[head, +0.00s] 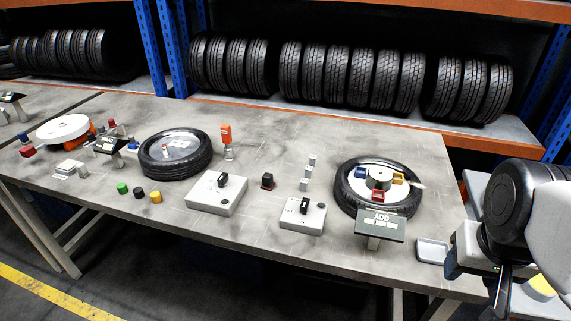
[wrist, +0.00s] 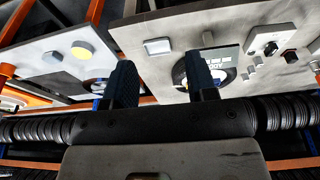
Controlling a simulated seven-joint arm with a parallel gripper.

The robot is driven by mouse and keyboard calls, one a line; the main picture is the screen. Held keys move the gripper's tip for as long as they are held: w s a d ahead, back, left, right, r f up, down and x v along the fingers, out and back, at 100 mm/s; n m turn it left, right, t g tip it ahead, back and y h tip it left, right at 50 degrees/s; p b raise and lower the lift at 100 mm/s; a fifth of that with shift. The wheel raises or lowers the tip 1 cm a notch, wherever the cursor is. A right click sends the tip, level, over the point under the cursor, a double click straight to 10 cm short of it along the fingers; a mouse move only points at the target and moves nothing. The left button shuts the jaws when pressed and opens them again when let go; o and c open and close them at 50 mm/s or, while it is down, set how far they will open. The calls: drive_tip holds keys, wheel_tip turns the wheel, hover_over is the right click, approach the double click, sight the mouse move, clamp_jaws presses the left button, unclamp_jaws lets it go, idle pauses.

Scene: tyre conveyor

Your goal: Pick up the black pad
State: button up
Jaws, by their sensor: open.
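A small black round pad (head: 139,193) lies near the front edge of the workbench, left of centre in the head view. It sits between a green round pad (head: 122,188) and a yellow one (head: 156,197). I cannot make it out in the wrist view. My gripper (wrist: 161,78) is open, its two dark fingers apart with nothing seen between them. In the head view it hangs at the lower right, beyond the bench's right end and far from the black pad.
Grey boxes with black levers (head: 216,197) (head: 302,217), a dark block (head: 267,181) and two flat-lying tyres (head: 175,170) (head: 349,200) stand on the workbench. An ADD sign (head: 380,224) and a small grey tray (head: 432,251) are nearest my arm. Tyre racks line the back.

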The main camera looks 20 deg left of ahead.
drive_tip(key=shift+o, duration=0.6)
drive_tip(key=shift+w, duration=0.1)
drive_tip(key=w+a+r+n, duration=0.2)
drive_tip(key=w+a+n, duration=0.4)
drive_tip(key=w, duration=0.7)
drive_tip(key=n+g, duration=0.3)
drive_tip(key=n, duration=0.8)
hover_over(268, 175)
drive_tip(key=f, duration=1.6)
drive_tip(key=shift+s+d+f, duration=0.1)
drive_tip(key=shift+d+f, duration=0.15)
drive_tip(key=shift+d, duration=0.1)
drive_tip(key=shift+a+f, duration=0.25)
drive_tip(key=shift+a, duration=0.1)
